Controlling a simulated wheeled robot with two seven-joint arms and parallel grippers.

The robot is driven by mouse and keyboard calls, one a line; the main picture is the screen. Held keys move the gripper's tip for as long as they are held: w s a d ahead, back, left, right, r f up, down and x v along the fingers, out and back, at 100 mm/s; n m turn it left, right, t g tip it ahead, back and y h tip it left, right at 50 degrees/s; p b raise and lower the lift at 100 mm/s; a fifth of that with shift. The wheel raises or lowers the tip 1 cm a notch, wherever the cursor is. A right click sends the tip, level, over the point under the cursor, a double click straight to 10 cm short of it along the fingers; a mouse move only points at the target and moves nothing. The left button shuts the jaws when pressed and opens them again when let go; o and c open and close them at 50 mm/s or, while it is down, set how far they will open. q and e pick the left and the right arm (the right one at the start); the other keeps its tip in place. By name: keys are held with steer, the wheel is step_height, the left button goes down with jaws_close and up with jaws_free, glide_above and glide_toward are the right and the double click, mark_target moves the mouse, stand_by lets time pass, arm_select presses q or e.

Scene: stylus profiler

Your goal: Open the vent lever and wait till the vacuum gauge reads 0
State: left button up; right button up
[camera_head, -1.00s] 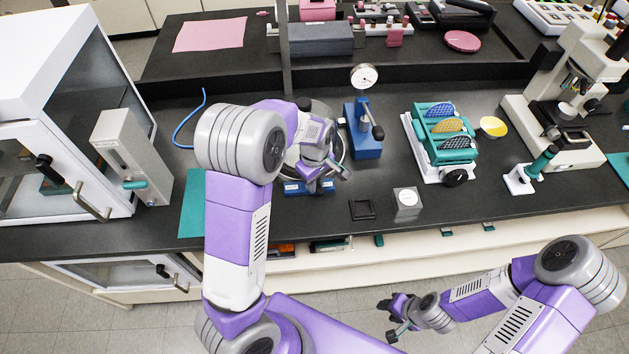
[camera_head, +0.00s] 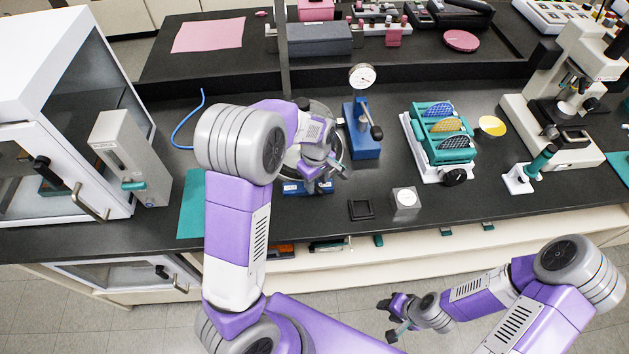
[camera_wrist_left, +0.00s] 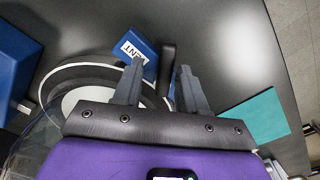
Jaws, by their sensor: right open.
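The blue vent block (camera_head: 306,188) with a white label sits at the front edge of the round glass chamber (camera_head: 338,140). In the left wrist view its label reads VENT on the blue block (camera_wrist_left: 138,52), and a black vent lever (camera_wrist_left: 168,68) stands beside it. My left gripper (camera_head: 326,180) is over the block; in the wrist view its fingers (camera_wrist_left: 160,82) are apart, with the lever between them in the picture. I cannot tell contact. The round white gauge (camera_head: 362,76) stands above a blue base; its reading is too small to tell. My right gripper (camera_head: 390,319) is open and empty, away from the bench.
The blue gauge base (camera_head: 366,145) with a black-knobbed handle stands right of the chamber. A small black tray (camera_head: 361,209) and a grey block (camera_head: 406,199) lie in front. A teal rack (camera_head: 442,135) is further right. A teal mat (camera_head: 192,205) lies left.

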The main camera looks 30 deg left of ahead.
arm_select(q)
steer(key=shift+o, duration=0.2)
steer(key=shift+s+a, duration=0.15)
steer(key=shift+r, duration=0.1)
step_height(320, 180, up, 7)
steer(key=shift+r+p, duration=0.2)
steer(key=shift+p, duration=0.4)
